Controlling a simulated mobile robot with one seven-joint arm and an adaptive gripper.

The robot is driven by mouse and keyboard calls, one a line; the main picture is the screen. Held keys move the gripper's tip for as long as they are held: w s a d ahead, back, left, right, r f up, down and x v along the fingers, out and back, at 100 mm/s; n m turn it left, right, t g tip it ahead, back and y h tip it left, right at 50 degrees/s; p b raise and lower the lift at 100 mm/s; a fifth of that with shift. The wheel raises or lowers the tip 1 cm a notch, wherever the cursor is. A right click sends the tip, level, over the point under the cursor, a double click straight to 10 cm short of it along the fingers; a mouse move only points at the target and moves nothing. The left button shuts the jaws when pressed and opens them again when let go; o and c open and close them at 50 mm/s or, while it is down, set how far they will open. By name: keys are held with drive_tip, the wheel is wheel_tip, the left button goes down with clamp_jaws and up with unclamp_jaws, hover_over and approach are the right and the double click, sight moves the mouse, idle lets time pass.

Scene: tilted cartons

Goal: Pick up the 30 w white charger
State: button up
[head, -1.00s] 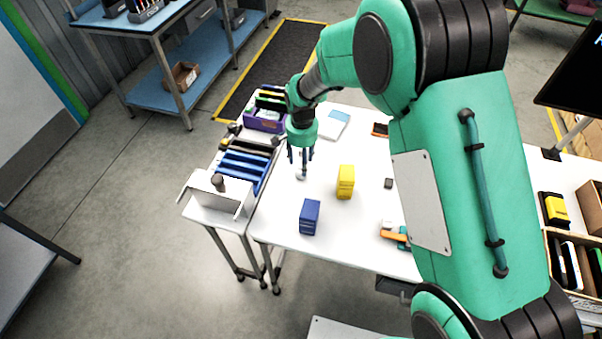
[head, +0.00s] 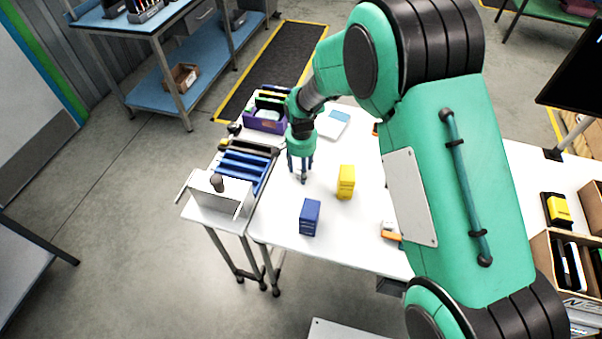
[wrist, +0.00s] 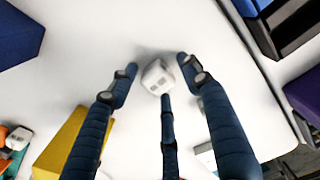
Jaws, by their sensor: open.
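The white charger (wrist: 158,76) is a small rounded white block with grey marks on its face, on the white table (wrist: 95,50). In the wrist view it lies between the fingertips of my gripper (wrist: 157,80). The fingers are spread around it, with visible gaps at the left and right, so my gripper is open. The third finger's tip is close below the charger; I cannot tell whether it touches. In the head view my gripper (head: 301,172) points down at the table, and its fingers mostly hide the charger. The charger's rating is not readable.
A yellow box (head: 346,182) and a blue box (head: 310,217) stand near my gripper. Another small white item (head: 388,226) lies by an orange thing to the right. A rack with blue dividers (head: 243,168) and a purple bin (head: 264,122) border the left side.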

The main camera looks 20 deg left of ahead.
drive_tip(key=c, duration=1.1)
drive_tip(key=shift+r, duration=0.15)
wheel_tip(320, 180, up, 10)
drive_tip(key=shift+f+p, duration=0.1)
drive_tip(key=shift+p, duration=0.85)
